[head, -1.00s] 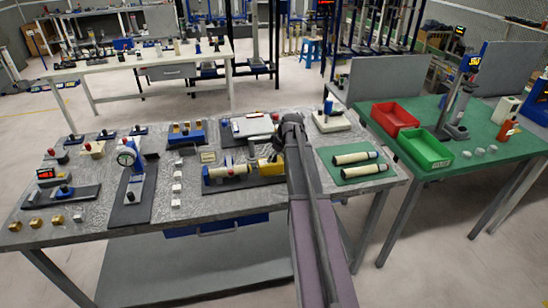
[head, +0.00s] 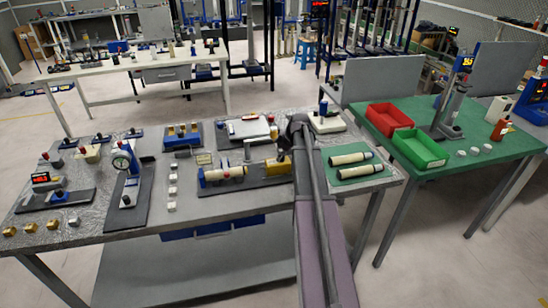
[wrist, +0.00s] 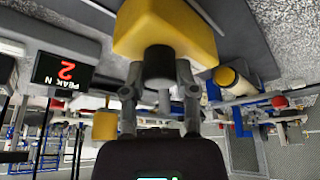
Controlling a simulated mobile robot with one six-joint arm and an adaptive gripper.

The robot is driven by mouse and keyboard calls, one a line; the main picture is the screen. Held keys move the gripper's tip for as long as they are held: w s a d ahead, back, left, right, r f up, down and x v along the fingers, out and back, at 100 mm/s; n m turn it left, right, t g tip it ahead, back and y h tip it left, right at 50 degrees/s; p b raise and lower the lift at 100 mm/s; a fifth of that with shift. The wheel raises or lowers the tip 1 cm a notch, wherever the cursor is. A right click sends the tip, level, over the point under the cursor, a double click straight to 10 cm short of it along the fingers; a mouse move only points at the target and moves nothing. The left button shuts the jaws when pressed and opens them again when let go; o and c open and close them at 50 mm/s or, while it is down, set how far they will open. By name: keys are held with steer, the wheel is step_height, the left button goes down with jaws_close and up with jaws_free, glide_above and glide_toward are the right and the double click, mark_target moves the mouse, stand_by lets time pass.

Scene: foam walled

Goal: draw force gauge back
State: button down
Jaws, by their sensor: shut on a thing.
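The force gauge (head: 278,163) is a yellow block on a dark base plate (head: 245,186) at the right of the near grey bench. In the wrist view its yellow body (wrist: 165,28) fills the top, with a black round knob (wrist: 159,64) facing me. My gripper (wrist: 159,84) is shut on this knob, one finger on each side. In the head view my arm partly covers the gauge's right side. A display (wrist: 64,74) reads PEAK N 2.
Two cream cylinders on a green mat (head: 371,172) lie right of my arm. A tray with white top (head: 246,129) stands behind the gauge. Red (head: 389,116) and green bins (head: 419,149) sit on the right table.

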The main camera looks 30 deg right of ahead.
steer(key=shift+d, duration=0.25)
steer(key=shift+c, duration=1.9)
jaws_free()
steer(key=shift+d, duration=0.1)
steer(key=shift+a, duration=0.2)
